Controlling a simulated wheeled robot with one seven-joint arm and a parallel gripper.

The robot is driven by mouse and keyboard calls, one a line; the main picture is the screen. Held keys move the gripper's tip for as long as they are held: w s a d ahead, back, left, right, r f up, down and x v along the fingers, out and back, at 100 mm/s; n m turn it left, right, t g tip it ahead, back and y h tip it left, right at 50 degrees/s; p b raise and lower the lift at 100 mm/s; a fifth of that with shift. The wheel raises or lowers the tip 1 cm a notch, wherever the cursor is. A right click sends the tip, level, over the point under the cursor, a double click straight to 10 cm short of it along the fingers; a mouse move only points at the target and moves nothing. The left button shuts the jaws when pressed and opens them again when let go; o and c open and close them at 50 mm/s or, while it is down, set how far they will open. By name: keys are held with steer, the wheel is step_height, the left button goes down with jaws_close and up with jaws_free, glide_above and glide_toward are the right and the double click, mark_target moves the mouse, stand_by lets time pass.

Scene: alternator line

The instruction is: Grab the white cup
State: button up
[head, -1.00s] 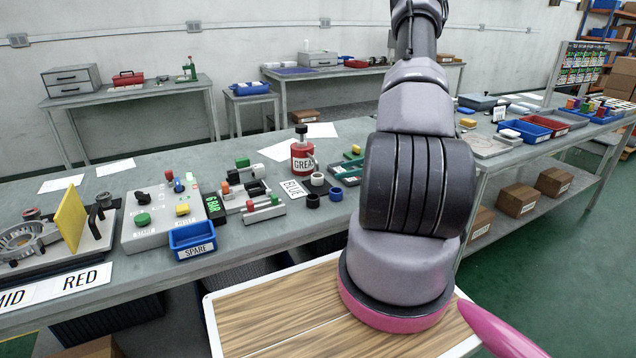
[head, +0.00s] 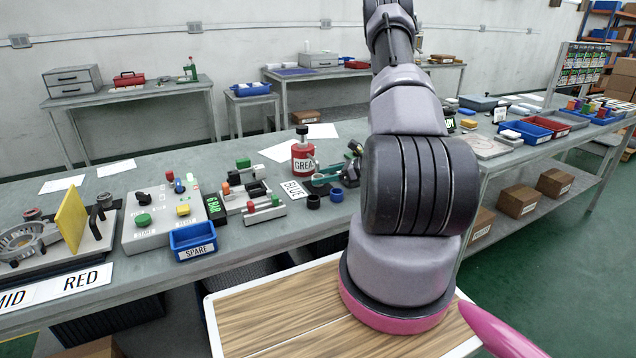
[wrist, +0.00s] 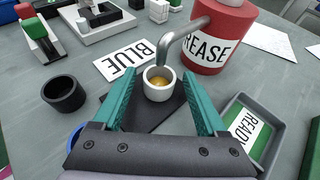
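The white cup (wrist: 150,94) stands upright in the wrist view, with something yellow-brown inside. It is on or beside a dark flat plate (wrist: 150,115); I cannot tell which. My gripper (wrist: 159,78) is open, its two teal fingers on either side of the cup with a visible gap on each side. The bent metal spout (wrist: 184,32) of the red grease container (wrist: 215,45) hangs close over the cup's far rim. In the head view my gripper (head: 326,179) is low over the bench and the cup is not clearly seen.
A black cup (wrist: 63,93) stands left of the fingers. A blue cup (head: 337,194) is close to my gripper, mostly hidden in the wrist view. A grey tray (wrist: 275,117) with a READY card lies to the right. A BLUE card (wrist: 125,60) lies behind.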

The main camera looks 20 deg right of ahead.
jaws_close()
steer(key=shift+r, duration=0.15)
